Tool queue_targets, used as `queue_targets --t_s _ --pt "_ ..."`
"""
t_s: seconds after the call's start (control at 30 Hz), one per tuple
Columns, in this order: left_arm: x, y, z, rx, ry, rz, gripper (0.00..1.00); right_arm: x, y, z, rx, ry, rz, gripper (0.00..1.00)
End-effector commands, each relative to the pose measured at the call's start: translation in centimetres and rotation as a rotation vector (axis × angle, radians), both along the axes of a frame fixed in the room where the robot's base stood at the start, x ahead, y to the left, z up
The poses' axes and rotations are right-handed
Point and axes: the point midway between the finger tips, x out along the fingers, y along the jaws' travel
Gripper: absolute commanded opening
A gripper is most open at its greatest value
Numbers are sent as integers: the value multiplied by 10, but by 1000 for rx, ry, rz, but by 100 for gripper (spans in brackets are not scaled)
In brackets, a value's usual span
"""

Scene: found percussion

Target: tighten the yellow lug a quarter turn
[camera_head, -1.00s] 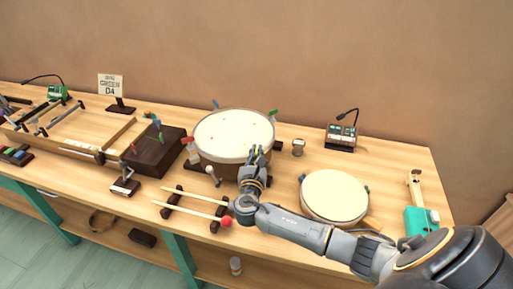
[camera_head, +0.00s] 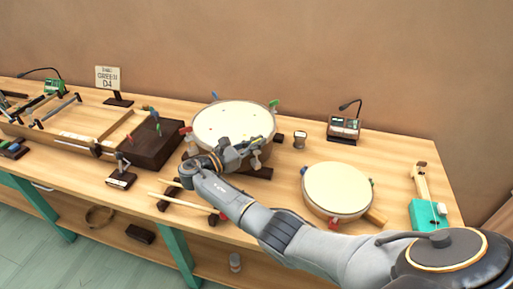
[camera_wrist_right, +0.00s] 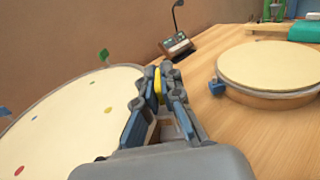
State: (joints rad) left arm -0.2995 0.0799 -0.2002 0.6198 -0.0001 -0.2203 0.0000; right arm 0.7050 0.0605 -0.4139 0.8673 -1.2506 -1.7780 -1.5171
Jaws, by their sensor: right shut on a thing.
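The large drum (camera_head: 232,120) has a cream head and coloured lugs around its rim, with blue (camera_head: 214,96), green (camera_head: 273,104) and red (camera_head: 185,131) ones showing. My right gripper (camera_head: 253,148) is at the drum's front right rim, its fingers pointing right in the head view. In the right wrist view, its fingertips (camera_wrist_right: 156,86) are shut on the yellow lug (camera_wrist_right: 157,84), which shows as a yellow strip between them. The fingers hide most of the lug. My left gripper is out of view.
A smaller drum (camera_head: 337,189) lies to the right, with a teal instrument (camera_head: 427,215) beyond it. A small cup (camera_head: 300,140) and a tuner box (camera_head: 343,129) stand behind. Sticks on a rack (camera_head: 172,200) lie in front, partly under my right arm.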

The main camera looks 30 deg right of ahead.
Motion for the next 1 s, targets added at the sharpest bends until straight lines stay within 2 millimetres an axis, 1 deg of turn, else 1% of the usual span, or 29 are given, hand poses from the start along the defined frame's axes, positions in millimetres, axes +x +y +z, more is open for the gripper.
queue_targets --t_s 0.03,0.2,0.7,0.73,0.77,0.8,0.83,1.0 --pt "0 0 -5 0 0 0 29 1 0 -1 -2 -2 -18 0" --pt "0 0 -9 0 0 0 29 1 0 1 -3 -4 -59 0" --pt "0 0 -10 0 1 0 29 0 -1 2 -4 -4 -76 0" --pt "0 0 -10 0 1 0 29 0 -1 2 -4 -4 -76 10" --pt "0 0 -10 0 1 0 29 0 -1 2 -4 -4 -75 16" --pt "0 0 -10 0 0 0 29 0 -1 2 -3 -4 -75 24" --pt "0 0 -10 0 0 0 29 0 -1 2 -3 -3 -75 29" --pt "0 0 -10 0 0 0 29 0 -1 1 -2 -2 -75 29"
